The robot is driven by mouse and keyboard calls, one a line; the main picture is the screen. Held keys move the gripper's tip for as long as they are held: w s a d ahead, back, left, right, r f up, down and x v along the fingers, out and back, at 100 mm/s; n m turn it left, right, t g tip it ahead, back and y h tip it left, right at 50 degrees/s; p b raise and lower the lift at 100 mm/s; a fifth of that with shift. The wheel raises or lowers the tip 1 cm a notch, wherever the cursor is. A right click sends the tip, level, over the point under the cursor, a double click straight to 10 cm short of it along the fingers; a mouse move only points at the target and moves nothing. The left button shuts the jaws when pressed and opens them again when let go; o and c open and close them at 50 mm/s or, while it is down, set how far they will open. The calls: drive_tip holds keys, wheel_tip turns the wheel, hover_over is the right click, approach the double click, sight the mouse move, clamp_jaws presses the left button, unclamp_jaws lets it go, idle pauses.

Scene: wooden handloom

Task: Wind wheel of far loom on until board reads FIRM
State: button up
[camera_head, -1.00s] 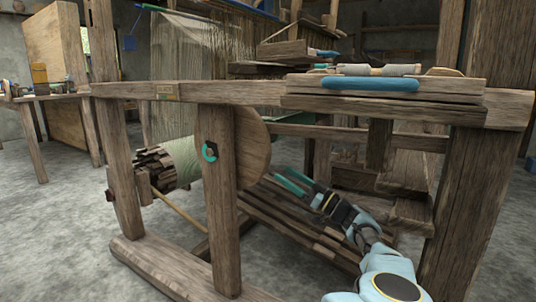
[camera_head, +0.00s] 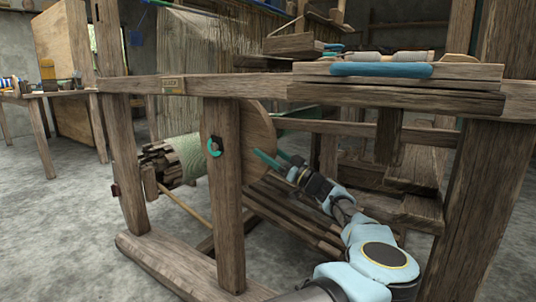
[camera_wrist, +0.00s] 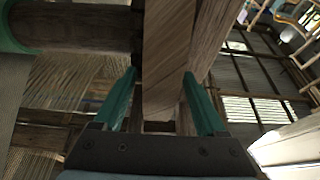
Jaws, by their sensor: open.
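The wooden loom stands in front of me. In the head view, a round wooden wheel (camera_head: 259,135) shows partly behind an upright post. A drum wound with pale green cloth (camera_head: 187,160) lies to its left, with a toothed wooden end (camera_head: 160,165). My gripper (camera_head: 271,155) is open beside the wheel's right edge. In the wrist view, my gripper (camera_wrist: 160,73) has a wooden piece (camera_wrist: 168,50) between or beyond its teal fingers; contact is unclear.
The thick front rail (camera_head: 240,84) runs above my arm, with a shelf bearing a blue roll (camera_head: 381,70) at right. Slanted slats (camera_head: 290,215) lie below my gripper. A side table (camera_head: 55,93) stands far left. Floor at left is clear.

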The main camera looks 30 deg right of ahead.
clamp_jaws()
idle(0.6)
idle(0.8)
